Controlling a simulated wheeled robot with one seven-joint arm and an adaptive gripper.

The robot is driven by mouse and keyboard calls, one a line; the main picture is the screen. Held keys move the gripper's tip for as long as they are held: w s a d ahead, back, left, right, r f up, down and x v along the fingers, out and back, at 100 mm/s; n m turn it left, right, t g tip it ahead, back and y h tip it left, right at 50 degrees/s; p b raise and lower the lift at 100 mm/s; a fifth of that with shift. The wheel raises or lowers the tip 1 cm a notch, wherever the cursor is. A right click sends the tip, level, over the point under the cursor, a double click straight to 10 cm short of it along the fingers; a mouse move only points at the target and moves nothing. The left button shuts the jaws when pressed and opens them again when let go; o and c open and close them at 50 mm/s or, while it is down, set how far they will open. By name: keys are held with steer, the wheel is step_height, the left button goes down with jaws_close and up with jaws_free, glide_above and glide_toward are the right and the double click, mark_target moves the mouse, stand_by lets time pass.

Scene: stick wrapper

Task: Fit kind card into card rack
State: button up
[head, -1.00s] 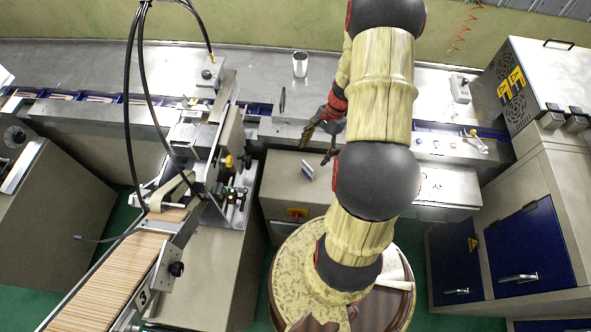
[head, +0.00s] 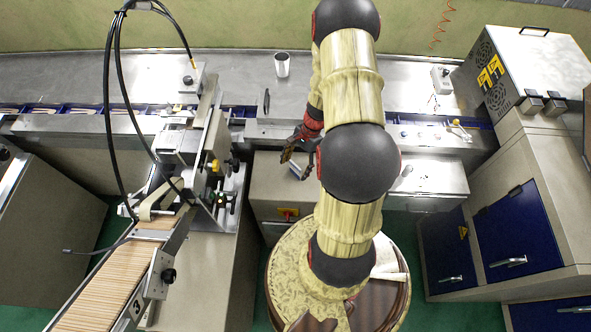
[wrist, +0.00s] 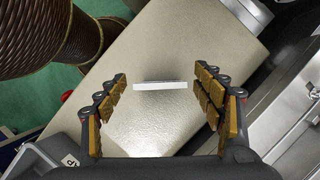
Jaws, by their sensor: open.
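A thin white card-like piece (wrist: 160,86) shows nearly edge-on in the wrist view, over a tan cabinet top. In the head view this small pale piece (head: 295,170) is partly covered by my gripper. My gripper (head: 298,161) is open above the cabinet top. In the wrist view its two padded fingers stand on either side of the white piece, with a clear gap on both sides. I cannot tell how high the fingers are above it. I cannot make out the card rack for certain in either view.
The stick feeder (head: 115,282) and its wrapping head stand to the left. A metal cup (head: 282,65) stands on the steel line behind. A steel box (head: 428,178) is right of the cabinet top (head: 268,180). A grey machine with blue doors (head: 523,228) is at far right.

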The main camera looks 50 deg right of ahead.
steer(key=shift+c, duration=0.9)
steer(key=c, duration=1.1)
steer(key=shift+r, duration=0.5)
step_height(320, 180, up, 2)
steer(key=shift+r, duration=0.25)
steer(key=s+a+r, duration=0.1)
steer(key=s+r, duration=0.2)
steer(key=s, duration=0.1)
steer(key=s+a+r, duration=0.1)
steer(key=s+r, duration=0.2)
steer(key=s, duration=0.2)
steer(key=s+a+r+b, duration=0.1)
steer(key=s+r, duration=0.2)
steer(key=s, duration=0.1)
steer(key=shift+s+a+r, duration=0.25)
steer(key=shift+a+r, duration=0.05)
steer(key=shift+a, duration=0.1)
